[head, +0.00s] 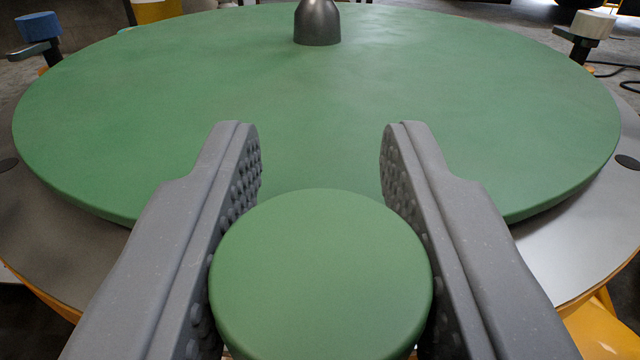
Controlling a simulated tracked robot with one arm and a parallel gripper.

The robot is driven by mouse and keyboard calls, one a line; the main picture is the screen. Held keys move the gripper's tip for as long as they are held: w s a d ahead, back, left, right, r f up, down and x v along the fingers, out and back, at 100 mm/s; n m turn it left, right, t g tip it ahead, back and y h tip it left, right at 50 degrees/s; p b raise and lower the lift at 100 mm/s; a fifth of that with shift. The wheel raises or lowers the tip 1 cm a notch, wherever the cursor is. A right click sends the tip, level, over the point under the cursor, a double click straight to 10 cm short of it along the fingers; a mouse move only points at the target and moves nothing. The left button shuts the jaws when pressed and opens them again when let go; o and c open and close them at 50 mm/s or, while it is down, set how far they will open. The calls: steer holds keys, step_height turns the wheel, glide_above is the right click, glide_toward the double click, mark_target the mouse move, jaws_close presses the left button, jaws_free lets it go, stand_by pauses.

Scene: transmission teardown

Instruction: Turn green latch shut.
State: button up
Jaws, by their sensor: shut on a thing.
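The green latch shows as a round green knob (321,275) at the bottom middle of the head view. My gripper (320,165) is shut on this knob, with one grey studded finger against each side. The fingertips reach past the knob over the near edge of a large green disc (320,110). The lower part of the latch is hidden under the knob, so I cannot tell which way it points.
A blue-topped latch (38,28) stands at the far left rim and a cream-topped latch (592,26) at the far right. A dark grey post (317,22) rises from the disc. A grey plate (75,245) surrounds the disc.

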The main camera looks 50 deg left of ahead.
steer(key=n+g+y, duration=0.2)
steer(key=g, duration=0.1)
steer(key=n+g+y+b, duration=0.1)
steer(key=n+g, duration=0.2)
steer(key=shift+s+a+g+y, duration=0.1)
steer(key=shift+s+g+y, duration=0.05)
steer(key=shift+g+y, duration=0.25)
steer(key=shift+s+a+n+g+y, duration=0.1)
steer(key=shift+s+n+g+y, duration=0.1)
steer(key=shift+n+g, duration=1)
steer(key=shift+s+a+n+g+y, duration=0.15)
steer(key=shift+n+g, duration=0.55)
steer(key=shift+g, duration=0.9)
steer(key=shift+s+g, duration=0.2)
steer(key=shift+g, duration=0.3)
steer(key=o, duration=1)
steer(key=shift+c, duration=0.2)
steer(key=shift+d, duration=0.15)
steer(key=w+d+p, duration=0.1)
steer(key=d+p, duration=0.2)
steer(key=d, duration=1)
steer(key=shift+w+d, duration=0.2)
steer(key=shift+d, duration=0.1)
steer(key=shift+f, duration=0.1)
